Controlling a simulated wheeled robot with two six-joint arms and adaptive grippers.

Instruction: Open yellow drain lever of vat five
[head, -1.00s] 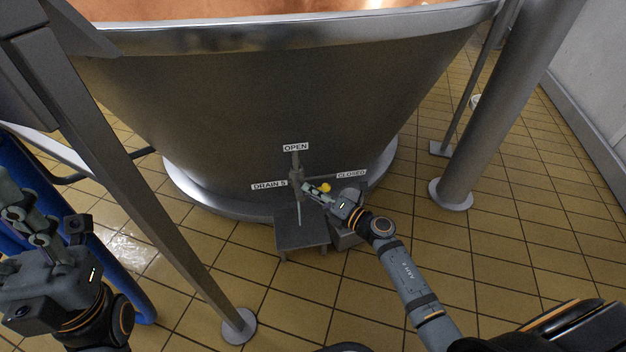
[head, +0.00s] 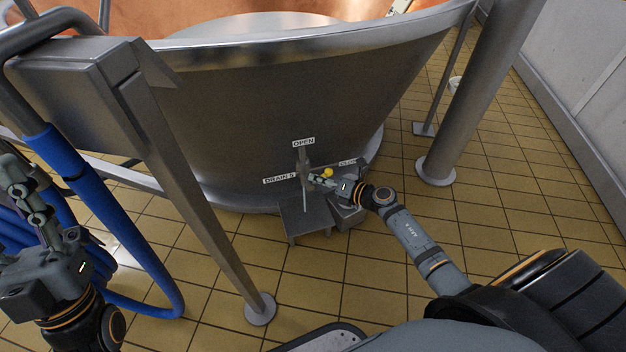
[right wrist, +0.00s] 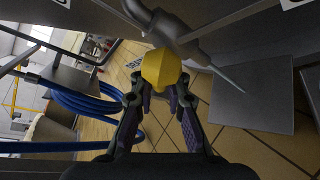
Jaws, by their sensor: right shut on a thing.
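The yellow knob (head: 327,172) of the drain lever is low on the front of the steel vat (head: 270,110), by the plate "DRAIN 5" (head: 279,178). The lever sticks out to the right of the valve, on the side of the "CLOSED" plate (head: 347,162), which is partly hidden. The "OPEN" plate (head: 303,142) is above the valve. My right gripper (head: 319,179) is shut on the lever at the knob; in the right wrist view the knob (right wrist: 161,69) sits between the fingertips. My left gripper (head: 28,195) is at the left edge, away from the vat; its finger opening is unclear.
A small grey step (head: 305,216) stands under the valve. A steel leg (head: 205,220) stands to the left and a thick post (head: 470,95) to the right. Blue hose (head: 150,275) hangs at the left. The tiled floor (head: 480,215) is open on the right.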

